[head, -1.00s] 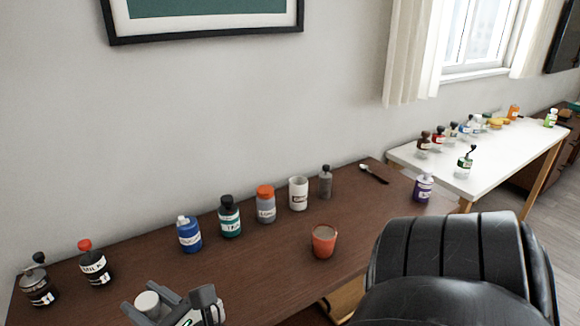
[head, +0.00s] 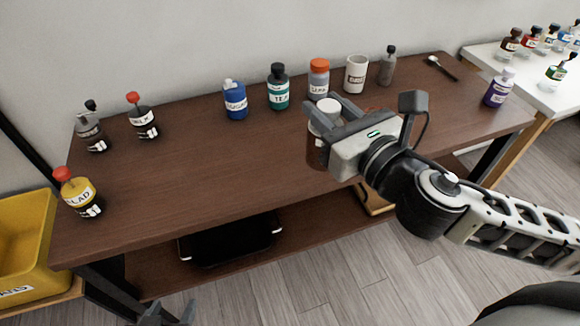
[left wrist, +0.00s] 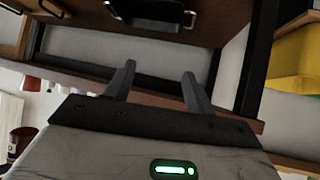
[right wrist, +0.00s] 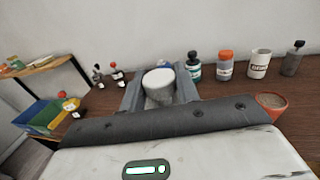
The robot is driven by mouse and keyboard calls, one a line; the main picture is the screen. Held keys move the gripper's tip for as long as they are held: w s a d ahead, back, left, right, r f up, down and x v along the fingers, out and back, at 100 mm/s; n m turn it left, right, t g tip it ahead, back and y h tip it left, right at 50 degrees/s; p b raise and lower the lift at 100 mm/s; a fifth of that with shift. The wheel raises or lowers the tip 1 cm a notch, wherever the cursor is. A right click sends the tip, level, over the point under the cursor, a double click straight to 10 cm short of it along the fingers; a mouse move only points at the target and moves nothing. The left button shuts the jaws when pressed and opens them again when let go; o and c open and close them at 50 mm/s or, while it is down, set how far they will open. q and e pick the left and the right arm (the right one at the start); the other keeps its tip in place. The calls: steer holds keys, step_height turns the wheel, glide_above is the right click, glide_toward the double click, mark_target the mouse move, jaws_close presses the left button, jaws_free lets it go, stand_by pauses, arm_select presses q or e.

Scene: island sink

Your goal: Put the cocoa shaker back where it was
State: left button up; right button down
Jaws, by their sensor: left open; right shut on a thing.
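A shaker with a white lid and brown body (head: 316,152) is in my right gripper (head: 335,108), which is shut on it. I take it for the cocoa shaker; its label cannot be read. It looks upright, in front of the orange-lidded jar in the head view; I cannot tell if it touches the table. In the right wrist view its white lid (right wrist: 158,77) shows between the fingers. My left gripper (head: 168,310) is open and empty, low at the bottom edge of the head view. The left wrist view shows its fingers (left wrist: 157,75) apart.
On the brown table (head: 190,160) stand a blue bottle (head: 235,100), a green bottle (head: 278,90), an orange-lidded jar (head: 319,78), a white container (head: 356,74) and a grey bottle (head: 387,66). An orange cup (right wrist: 272,102) is near my right gripper. The table's left-centre is clear.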

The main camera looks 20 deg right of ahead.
steer(key=shift+d+f, duration=0.15)
steer(key=shift+f, duration=0.05)
steer(key=shift+w+f+b, duration=0.1)
steer(key=shift+b, duration=0.55)
steer(key=w+f+b, duration=0.1)
steer(key=w+b, duration=0.1)
steer(key=b, duration=0.1)
steer(key=shift+f+b, duration=0.15)
steer(key=shift+b, duration=0.2)
arm_select(q)
steer(key=shift+w+d+f+n+t+h+b, duration=0.2)
steer(key=shift+d+f+b, duration=0.15)
steer(key=shift+f, duration=0.2)
steer(key=shift+w+d+f+n+t+h+b, duration=0.1)
steer(key=shift+d+f+n+t+h+b, duration=0.1)
steer(key=shift+f+b, duration=0.25)
arm_select(e)
steer(key=w+a+f, duration=0.2)
steer(key=w+f, duration=0.9)
steer(key=shift+w+a, duration=0.15)
steer(key=shift+a, duration=0.15)
arm_select(q)
steer(key=shift+s+f, duration=0.1)
steer(key=shift+f, duration=0.05)
